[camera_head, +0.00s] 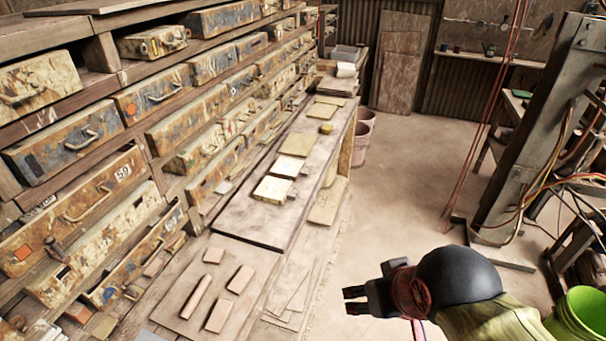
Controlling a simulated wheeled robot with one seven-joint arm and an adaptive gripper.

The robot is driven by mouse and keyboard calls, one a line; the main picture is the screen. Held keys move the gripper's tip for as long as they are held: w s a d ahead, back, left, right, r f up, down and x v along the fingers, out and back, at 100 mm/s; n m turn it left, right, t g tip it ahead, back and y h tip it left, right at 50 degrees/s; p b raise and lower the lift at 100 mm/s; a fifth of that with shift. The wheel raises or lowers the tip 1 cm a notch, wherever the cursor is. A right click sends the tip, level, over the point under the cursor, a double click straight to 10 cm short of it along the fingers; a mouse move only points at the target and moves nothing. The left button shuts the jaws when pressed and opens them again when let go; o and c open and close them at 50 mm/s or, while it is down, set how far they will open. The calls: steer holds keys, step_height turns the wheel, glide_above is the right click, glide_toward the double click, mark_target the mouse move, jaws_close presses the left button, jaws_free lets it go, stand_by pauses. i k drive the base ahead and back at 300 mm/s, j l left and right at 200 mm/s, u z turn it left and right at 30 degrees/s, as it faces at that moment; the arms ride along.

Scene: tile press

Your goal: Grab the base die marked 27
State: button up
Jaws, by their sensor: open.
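Several worn metal dies with handles fill the wooden shelves (100,50) along the left. One large die (75,205) at lower left bears a white mark that looks like 59. Others include a blue-orange die (152,93) and a die with a curved handle (68,145). I cannot read a 27 on any of them. My gripper (347,300) is open and empty at the lower middle right. It is over the floor, pointing left, apart from the shelves and the bench.
A long low bench (250,222) in front of the shelves carries pale tiles (272,189). Several small clay pieces (220,316) lie on a board nearer me. A steel press frame (520,130) with cables stands right. A green bucket (585,312) is at lower right. The middle floor is clear.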

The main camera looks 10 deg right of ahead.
mark_target(285, 168)
steer(key=u, duration=0.3)
steer(key=i+l+u, duration=0.25)
steer(key=l+u, duration=0.15)
steer(key=i+l+u, duration=0.25)
steer(key=l+u, duration=0.2)
steer(key=i+l, duration=0.15)
steer(key=l, duration=0.25)
steer(key=i+l+u, duration=0.1)
steer(key=l, duration=0.35)
steer(key=i+l, duration=0.1)
steer(key=l, duration=0.3)
steer(key=i+l+u, duration=0.1)
steer(key=l, duration=0.35)
